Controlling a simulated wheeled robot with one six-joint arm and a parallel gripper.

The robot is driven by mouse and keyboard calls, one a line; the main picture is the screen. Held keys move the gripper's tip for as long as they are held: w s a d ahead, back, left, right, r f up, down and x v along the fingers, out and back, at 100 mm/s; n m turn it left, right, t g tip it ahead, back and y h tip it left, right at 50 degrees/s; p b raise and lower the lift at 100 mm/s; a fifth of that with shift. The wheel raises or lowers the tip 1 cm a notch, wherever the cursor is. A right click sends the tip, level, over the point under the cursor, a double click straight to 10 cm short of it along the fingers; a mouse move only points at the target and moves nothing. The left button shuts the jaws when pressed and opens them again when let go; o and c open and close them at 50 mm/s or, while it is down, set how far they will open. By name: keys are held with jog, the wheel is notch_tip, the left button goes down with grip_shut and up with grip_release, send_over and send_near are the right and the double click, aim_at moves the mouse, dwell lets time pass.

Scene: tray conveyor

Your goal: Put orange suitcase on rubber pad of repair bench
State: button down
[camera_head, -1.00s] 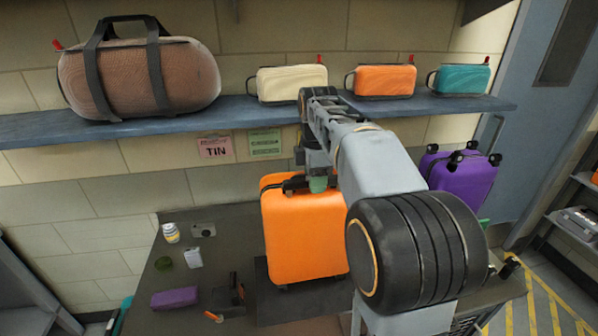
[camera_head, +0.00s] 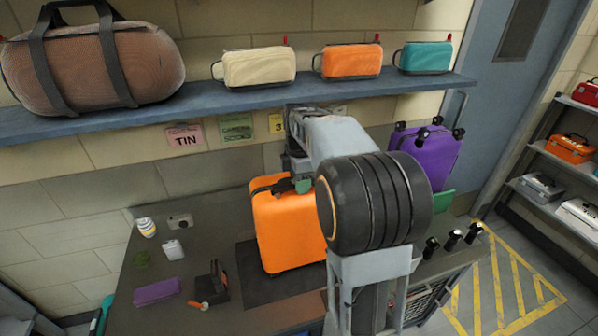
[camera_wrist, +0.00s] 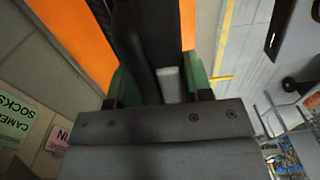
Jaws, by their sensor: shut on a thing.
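The orange suitcase (camera_head: 283,238) is upright over the dark rubber pad (camera_head: 268,291) of the repair bench (camera_head: 205,245). Its base appears at or just above the pad; I cannot tell whether it touches. Pad shows to its left and in front. My gripper (camera_head: 302,186) is at the top of the suitcase, shut on its dark handle. In the wrist view, the green fingers of my gripper (camera_wrist: 158,85) flank the dark handle, with orange shell (camera_wrist: 75,25) beyond. My arm hides the suitcase's right side.
A purple pouch (camera_head: 157,291), a small dark box (camera_head: 212,283), a white-yellow can (camera_head: 147,227) and small items lie on the bench's left. A purple suitcase (camera_head: 424,155) stands behind right. The shelf (camera_head: 225,101) above carries a duffel bag (camera_head: 95,68) and several pouches.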

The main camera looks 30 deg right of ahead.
jog(key=shift+f, duration=0.2)
dwell(0.3)
jog(key=c, duration=0.5)
grip_release()
jog(key=shift+f, duration=0.1)
jog(key=shift+c, duration=0.2)
notch_tip(320, 180, up, 12)
jog(key=s+a+f+m+t, duration=0.2)
jog(key=s+a+f+m, duration=0.4)
jog(key=s+m, duration=0.2)
jog(key=s+a+f+m+t, duration=0.3)
jog(key=s+a+f+m, duration=0.3)
jog(key=s+m, duration=0.2)
jog(key=shift+s, duration=0.2)
